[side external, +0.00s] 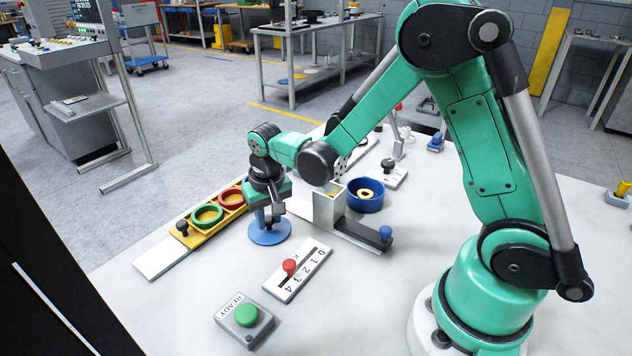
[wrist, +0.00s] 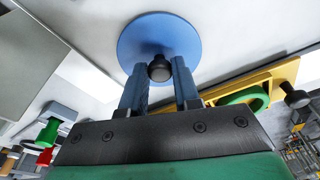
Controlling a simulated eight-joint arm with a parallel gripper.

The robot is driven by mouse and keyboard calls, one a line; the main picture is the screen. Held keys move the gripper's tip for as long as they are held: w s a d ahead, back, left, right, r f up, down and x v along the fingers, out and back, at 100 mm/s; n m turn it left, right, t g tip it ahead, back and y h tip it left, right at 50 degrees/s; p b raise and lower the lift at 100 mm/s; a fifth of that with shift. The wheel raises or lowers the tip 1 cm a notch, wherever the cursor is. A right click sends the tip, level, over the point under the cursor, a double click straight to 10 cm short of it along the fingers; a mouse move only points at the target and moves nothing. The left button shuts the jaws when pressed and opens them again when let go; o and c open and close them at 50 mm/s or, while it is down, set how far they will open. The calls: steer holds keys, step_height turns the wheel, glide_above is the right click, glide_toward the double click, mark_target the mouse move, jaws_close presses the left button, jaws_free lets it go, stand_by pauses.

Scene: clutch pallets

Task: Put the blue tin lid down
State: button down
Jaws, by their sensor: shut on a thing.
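The blue tin lid (side external: 268,236) is a flat round disc with a black knob in its middle. It is at or just above the white table in the side view, left of the middle; I cannot tell whether it touches the table. In the wrist view the lid (wrist: 135,38) fills the top middle, with its knob (wrist: 160,68) between my two fingers. My gripper (side external: 268,217) points down over the lid and is shut on that knob; it also shows in the wrist view (wrist: 159,78).
A yellow pallet (side external: 231,212) with green and red rings lies left of the lid. A blue round tub (side external: 366,203) and a grey box chute (side external: 328,210) stand to the right. A numbered slider (side external: 303,272) and a green-button box (side external: 245,318) are in front. Bare table lies around the lid's front.

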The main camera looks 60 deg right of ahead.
mark_target(274, 234)
steer(key=shift+f, duration=0.1)
steer(key=c, duration=0.6)
jaws_free()
steer(key=shift+c, duration=0.2)
step_height(274, 234, up, 12)
steer(key=s, duration=0.2)
steer(key=s+a+n+t, duration=0.1)
steer(key=s+n+t, duration=0.3)
steer(key=s, duration=0.3)
steer(key=shift+s+a+r+t+y, duration=0.2)
steer(key=shift+s+r+t+y, duration=0.15)
steer(key=shift+t, duration=0.45)
